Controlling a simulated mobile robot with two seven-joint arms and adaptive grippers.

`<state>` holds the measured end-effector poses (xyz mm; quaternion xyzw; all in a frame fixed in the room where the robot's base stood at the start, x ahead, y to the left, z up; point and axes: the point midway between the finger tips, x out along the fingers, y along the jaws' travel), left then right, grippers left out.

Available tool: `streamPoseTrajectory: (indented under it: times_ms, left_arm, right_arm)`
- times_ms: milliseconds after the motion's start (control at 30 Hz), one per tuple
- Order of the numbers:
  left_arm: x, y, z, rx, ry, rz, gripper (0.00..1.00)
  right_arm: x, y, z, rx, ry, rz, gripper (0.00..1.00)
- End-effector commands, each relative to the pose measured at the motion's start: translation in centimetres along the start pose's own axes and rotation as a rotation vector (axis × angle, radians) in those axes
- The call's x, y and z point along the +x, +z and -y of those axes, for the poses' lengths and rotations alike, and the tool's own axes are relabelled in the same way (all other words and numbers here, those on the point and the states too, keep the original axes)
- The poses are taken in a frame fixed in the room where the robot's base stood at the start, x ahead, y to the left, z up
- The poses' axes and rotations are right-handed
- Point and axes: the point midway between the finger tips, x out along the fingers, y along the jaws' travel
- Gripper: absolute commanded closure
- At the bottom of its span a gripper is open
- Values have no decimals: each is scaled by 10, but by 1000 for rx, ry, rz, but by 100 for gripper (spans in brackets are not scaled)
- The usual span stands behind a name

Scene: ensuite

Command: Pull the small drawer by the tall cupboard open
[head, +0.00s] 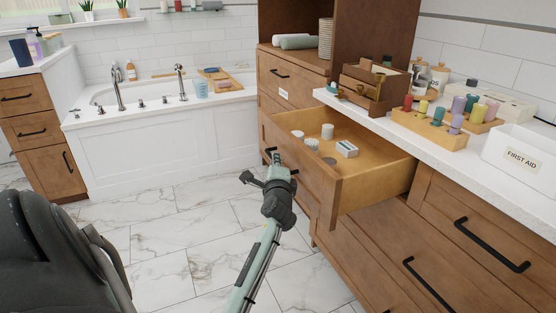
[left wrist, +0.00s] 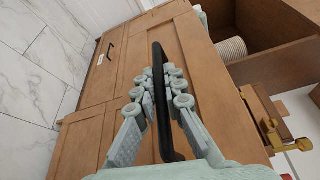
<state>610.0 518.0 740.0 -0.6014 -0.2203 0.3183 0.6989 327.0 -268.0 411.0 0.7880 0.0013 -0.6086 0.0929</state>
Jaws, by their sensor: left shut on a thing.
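The small wooden drawer (head: 380,178) below the white counter, beside the tall brown cupboard (head: 375,32), stands pulled well out. Its inside shows several small round white items and a small box (head: 346,149). My left gripper (head: 279,174) is at the drawer's front, shut on its black bar handle (left wrist: 163,112). In the left wrist view the fingers (left wrist: 162,92) lie on both sides of the handle. The gripper partly hides the handle in the head view. My right gripper is not in view.
Closed drawers with black handles (head: 492,246) lie below and to the right. The counter (head: 375,127) holds a wooden box (head: 374,87), candles on trays and a first aid box (head: 521,155). A bathtub (head: 160,135) stands behind. The marble floor (head: 205,235) left of the drawer is clear.

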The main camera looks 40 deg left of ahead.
Motion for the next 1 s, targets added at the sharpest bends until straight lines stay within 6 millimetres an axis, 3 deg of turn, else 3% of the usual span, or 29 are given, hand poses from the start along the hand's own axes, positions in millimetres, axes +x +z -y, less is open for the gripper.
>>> streamPoseTrajectory:
  times_ms: [233,267,400,767,1000]
  left_arm:
    - [0,1,0,1,-1,2,100]
    - [0,1,1,1,-1,2,87]
    - [0,1,0,1,-1,2,69]
    - [-5,0,0,1,0,0,69]
    - [-43,0,-1,0,2,-1,69]
  right_arm:
    - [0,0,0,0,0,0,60]
    - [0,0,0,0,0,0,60]
    - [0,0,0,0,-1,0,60]
    - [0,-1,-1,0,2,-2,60]
    - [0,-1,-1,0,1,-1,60]
